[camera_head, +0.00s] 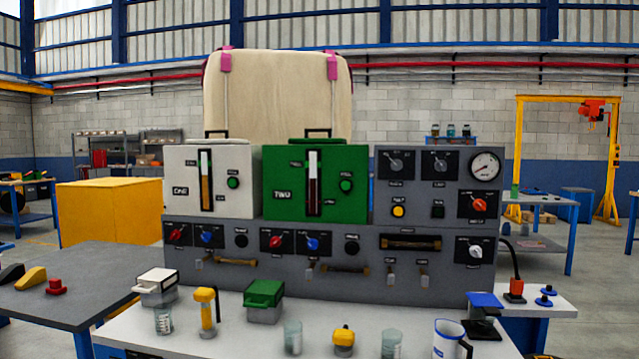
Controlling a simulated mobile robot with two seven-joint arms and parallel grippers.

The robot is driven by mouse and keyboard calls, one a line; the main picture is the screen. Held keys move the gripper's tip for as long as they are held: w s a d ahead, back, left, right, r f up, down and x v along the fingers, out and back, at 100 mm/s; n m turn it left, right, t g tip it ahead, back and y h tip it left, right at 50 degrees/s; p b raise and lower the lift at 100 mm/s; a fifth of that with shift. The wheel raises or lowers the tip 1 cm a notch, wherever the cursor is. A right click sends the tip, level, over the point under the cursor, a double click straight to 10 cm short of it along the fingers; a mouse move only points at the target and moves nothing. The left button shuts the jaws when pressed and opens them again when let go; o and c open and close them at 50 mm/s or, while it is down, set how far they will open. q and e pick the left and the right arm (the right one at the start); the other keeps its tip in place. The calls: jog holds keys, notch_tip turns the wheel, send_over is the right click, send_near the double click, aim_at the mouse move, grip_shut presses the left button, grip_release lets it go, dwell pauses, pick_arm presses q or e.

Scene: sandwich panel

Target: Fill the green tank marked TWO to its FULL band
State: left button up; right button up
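The green tank marked TWO (276,172) stands on the grey panel, right of the white tank marked ONE (238,162). Its upright gauge (313,183) is pale at the top and dark brown below; the small labels beside it are too blurred to read surely. A round green button (346,185) sits right of the gauge. Below the tank are a red knob (275,243), a blue knob (312,243) and a black knob (351,246), with a brass-coloured pipe (345,269) under them. Neither of my grippers shows.
On the white bench are a green-lidded box (264,295), a white-lidded box (157,283), a yellow-handled tool (207,305), clear beakers (292,337), a yellow-topped item (343,338) and a white mug (447,340). A round dial (485,166) is at the panel's upper right.

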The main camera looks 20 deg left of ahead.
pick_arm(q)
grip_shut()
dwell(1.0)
